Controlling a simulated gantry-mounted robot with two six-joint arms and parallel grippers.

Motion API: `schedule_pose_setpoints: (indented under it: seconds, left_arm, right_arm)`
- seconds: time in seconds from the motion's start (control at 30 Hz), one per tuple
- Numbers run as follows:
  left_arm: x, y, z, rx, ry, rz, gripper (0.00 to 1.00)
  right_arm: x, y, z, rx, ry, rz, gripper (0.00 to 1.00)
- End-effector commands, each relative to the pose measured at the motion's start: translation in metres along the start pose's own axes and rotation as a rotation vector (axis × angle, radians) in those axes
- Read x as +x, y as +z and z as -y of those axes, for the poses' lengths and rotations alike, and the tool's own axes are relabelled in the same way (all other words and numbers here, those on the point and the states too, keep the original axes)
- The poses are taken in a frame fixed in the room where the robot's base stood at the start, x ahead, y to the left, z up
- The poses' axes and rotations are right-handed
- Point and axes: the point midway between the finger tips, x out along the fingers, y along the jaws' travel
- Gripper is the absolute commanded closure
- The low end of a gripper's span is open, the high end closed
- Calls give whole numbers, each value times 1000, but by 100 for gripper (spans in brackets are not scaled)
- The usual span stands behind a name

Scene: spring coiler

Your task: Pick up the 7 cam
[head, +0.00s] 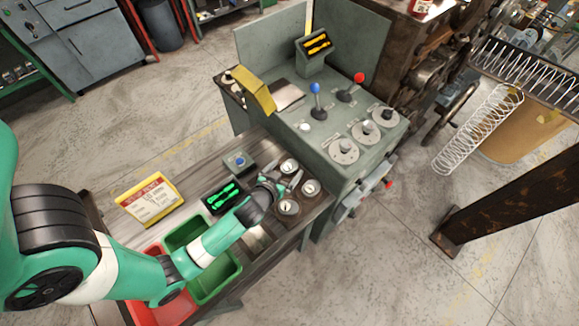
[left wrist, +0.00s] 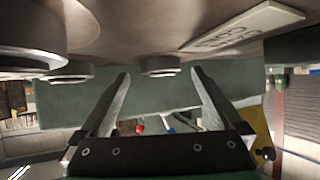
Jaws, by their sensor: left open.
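Several round grey cams stand on the wooden bench beside the machine: one at the back (head: 289,166), one at the right (head: 311,187) and one at the front (head: 288,207). Their numbers are too small to read, so I cannot tell which is the 7 cam. My left gripper (head: 288,184) is low among them, open. A small round piece (left wrist: 160,66) shows just beyond the fingertips, and larger round pieces (left wrist: 30,45) are at upper left. My right gripper is not in view.
A green bin (head: 232,262) and a red bin (head: 180,306) sit under my left arm. A green-handled tool tray (head: 222,196), a blue-button box (head: 240,162) and a yellow-framed sign (head: 150,199) are on the bench. The grey machine (head: 290,127) with levers stands behind.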

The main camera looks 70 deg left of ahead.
Motion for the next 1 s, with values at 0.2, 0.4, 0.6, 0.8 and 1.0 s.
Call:
schedule_pose_setpoints:
  seconds: [0.2,0.4,0.6,0.8,1.0]
  left_arm:
    - [13,0,0,0,0,1,0]
    - [12,0,0,0,1,0,16]
    - [12,0,0,0,1,0,52]
    - [12,0,0,0,1,0,88]
    - [12,0,0,0,1,-2,100]
  right_arm:
    - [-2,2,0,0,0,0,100]
    - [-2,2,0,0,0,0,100]
    - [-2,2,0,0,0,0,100]
    - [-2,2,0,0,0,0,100]
    - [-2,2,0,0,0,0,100]
